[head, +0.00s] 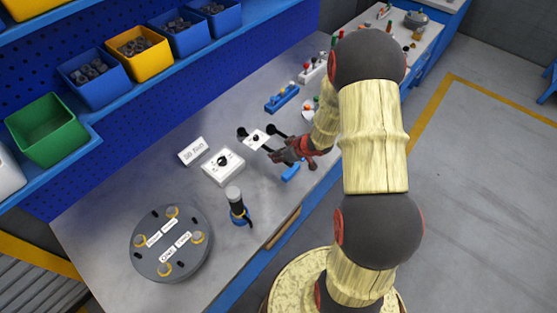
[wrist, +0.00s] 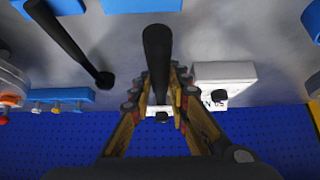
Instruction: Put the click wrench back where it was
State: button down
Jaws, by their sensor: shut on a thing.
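My gripper (head: 292,150) is over the middle of the bench. In the wrist view my gripper (wrist: 160,100) is shut around a dark, long-handled tool, which looks like the click wrench (wrist: 158,45). Its handle points up the picture between the fingers, and its far part is hidden by them. A small white piece with a dark knob (wrist: 160,113) shows between the fingers. In the head view the held tool is hard to separate from the dark pieces and white plate (head: 256,139) beside the gripper. I cannot tell whether it touches the bench.
A second dark rod (wrist: 70,42) lies left of the held tool. A white box with a dark knob (head: 222,164) and a lettered card (head: 192,151) stand left of my gripper. A grey flanged disc (head: 150,257) and an upright blue-based tool (head: 238,205) are nearer. Bins line the shelf.

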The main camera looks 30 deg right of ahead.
jog(key=shift+w+d+f, duration=0.6)
jog(key=shift+f, duration=0.25)
notch_tip(320, 180, down, 4)
jog(key=shift+w+d+r+b, duration=0.15)
jog(key=shift+r+b, duration=0.1)
jog(key=shift+b, duration=0.65)
jog(key=shift+r, duration=0.1)
jog(key=c, duration=1.7)
grip_release()
